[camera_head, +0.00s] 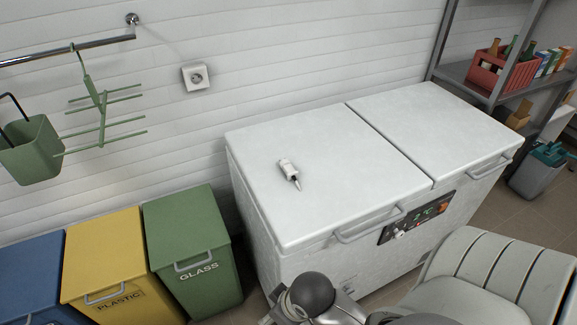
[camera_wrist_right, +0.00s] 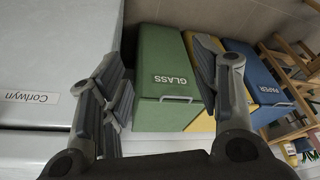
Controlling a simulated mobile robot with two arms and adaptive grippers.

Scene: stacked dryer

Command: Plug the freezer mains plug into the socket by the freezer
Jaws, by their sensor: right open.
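The white mains plug (camera_head: 287,168) lies on the left lid of the white chest freezer (camera_head: 340,195), towards its left side. Its narrow grey end points towards the front; I cannot make out its pins. The white socket (camera_head: 196,76) is on the wall, behind and left of the freezer, with nothing in it. My right gripper (camera_wrist_right: 168,85) is open and empty in the right wrist view, with the green bin beyond its fingers. Neither the plug nor the socket shows in that view. My left gripper is not in view.
Green glass (camera_head: 192,250), yellow plastic (camera_head: 108,262) and blue (camera_head: 32,275) bins stand left of the freezer. A wall rail (camera_head: 75,48) holds a green rack (camera_head: 102,115) and green container (camera_head: 33,150). Shelves with a red crate (camera_head: 500,72) stand right. The lids are otherwise clear.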

